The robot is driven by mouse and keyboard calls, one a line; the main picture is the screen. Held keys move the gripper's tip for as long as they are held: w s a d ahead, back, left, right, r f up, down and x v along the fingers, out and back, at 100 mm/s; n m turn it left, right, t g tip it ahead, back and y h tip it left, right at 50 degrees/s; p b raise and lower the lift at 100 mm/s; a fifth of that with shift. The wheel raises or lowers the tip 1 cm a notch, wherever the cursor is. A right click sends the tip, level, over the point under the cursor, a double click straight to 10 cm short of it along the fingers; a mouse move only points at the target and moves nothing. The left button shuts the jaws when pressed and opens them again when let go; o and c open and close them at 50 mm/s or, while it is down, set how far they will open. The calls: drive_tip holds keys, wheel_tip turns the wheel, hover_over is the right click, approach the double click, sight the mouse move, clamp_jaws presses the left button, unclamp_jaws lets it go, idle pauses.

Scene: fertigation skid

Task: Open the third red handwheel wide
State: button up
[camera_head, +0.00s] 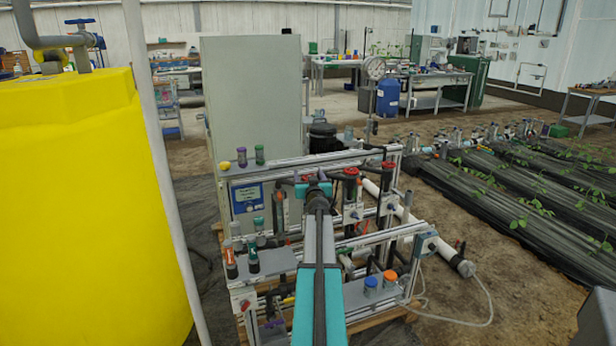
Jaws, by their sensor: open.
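The skid is an aluminium frame with pipes and valves in the middle of the head view. One red handwheel (351,172) sits on top of a valve right of my arm. Another red handwheel (388,166) stands further right and a little farther back. My arm covers part of the valve row, so I cannot tell which wheel is the third or how far any is open. My gripper (314,187) is at the arm's far end, left of the nearer visible wheel and apparently apart from it. Its jaws are open, small and partly hidden by the arm; nothing shows between them.
A yellow tank (80,200) and a pale upright post (155,150) stand close on the left. A grey cabinet (252,95) stands behind the skid.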

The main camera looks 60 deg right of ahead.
drive_tip(key=shift+w+d, duration=0.25)
drive_tip(key=shift+c, duration=0.2)
drive_tip(key=c, duration=1)
drive_tip(key=shift+r+n+t+y+p, duration=0.2)
drive_tip(key=shift+n+t+y+p, duration=0.25)
drive_tip(key=shift+p, duration=0.95)
drive_tip(key=n+t+y+p, duration=0.1)
drive_tip(key=p, duration=0.3)
drive_tip(key=shift+p, duration=0.3)
drive_tip(key=n+t+y+p, duration=0.1)
drive_tip(key=p, duration=0.1)
drive_tip(key=n+y+p, duration=0.1)
drive_tip(key=p, duration=0.2)
drive_tip(key=n+t+y+p, duration=0.1)
drive_tip(key=y+p, duration=0.1)
drive_tip(key=shift+w+a+f+t+p, duration=0.1)
drive_tip(key=shift+w+a+t+p, duration=0.2)
drive_tip(key=shift+a+t+p, duration=0.1)
drive_tip(key=shift+a+f+n+t+y+p, duration=0.2)
drive_tip(key=shift+n+t+y+p, duration=0.15)
drive_tip(key=shift+n+y+p, duration=0.55)
